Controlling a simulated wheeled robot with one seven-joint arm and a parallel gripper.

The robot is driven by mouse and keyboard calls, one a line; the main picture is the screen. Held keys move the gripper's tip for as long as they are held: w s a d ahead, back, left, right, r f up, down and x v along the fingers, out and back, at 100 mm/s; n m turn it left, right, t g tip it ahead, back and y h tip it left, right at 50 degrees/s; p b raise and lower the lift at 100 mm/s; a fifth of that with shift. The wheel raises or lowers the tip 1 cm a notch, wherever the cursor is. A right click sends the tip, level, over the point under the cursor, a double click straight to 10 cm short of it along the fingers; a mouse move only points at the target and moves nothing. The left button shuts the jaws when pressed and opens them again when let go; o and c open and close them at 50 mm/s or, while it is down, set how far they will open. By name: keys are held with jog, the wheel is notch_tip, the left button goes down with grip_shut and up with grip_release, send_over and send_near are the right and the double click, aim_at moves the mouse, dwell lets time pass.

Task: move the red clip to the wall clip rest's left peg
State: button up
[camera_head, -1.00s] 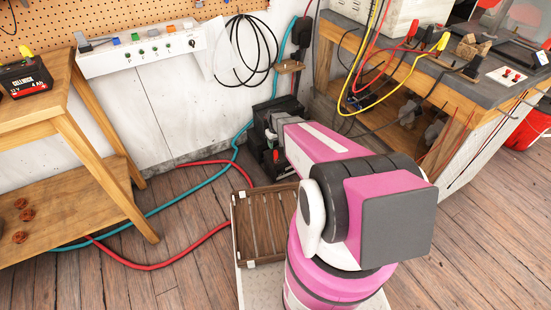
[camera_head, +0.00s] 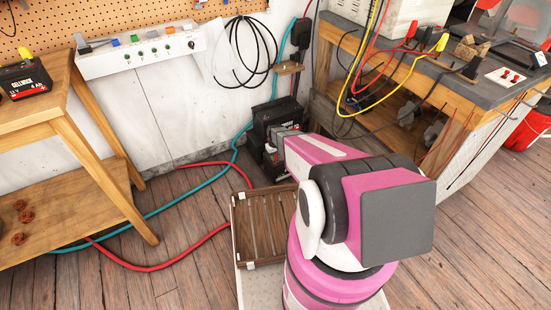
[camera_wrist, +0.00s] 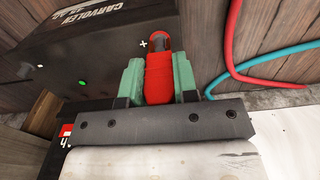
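The red clip (camera_wrist: 159,78) stands between the two green fingers of my gripper (camera_wrist: 158,82) in the wrist view. Both fingers press close against its sides, so my gripper is shut on it. The clip is right in front of a black battery (camera_wrist: 85,45) with a white plus mark; I cannot tell whether it still touches a terminal. In the head view my gripper (camera_head: 275,146) is low by the black battery (camera_head: 276,114), its fingers mostly hidden. What looks like the wall clip rest, a small tan bracket (camera_head: 289,67), is on the wall above; its pegs are too small to tell apart.
Red (camera_head: 172,265) and teal cables (camera_head: 165,208) run over the floor at left. A slatted wooden tray (camera_head: 264,226) is beside my arm. Black cable loops (camera_head: 247,52) hang on the wall. A workbench (camera_head: 455,95) with hanging wires stands right, a wooden bench (camera_head: 100,150) left.

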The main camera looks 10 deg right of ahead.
jog(key=shift+r, duration=0.15)
jog(key=shift+r, duration=1.85)
notch_tip(320, 180, up, 44)
jog(key=w+d, duration=0.4)
jog(key=w, duration=0.7)
jog(key=w+d, duration=0.4)
jog(key=w, duration=0.8)
jog(key=w+d, duration=0.4)
jog(key=w, duration=0.7)
jog(key=f, duration=0.4)
jog(key=shift+s+a+f, duration=0.15)
jog(key=shift+s+f, duration=0.15)
jog(key=shift+f, duration=0.7)
jog(key=shift+f, duration=0.1)
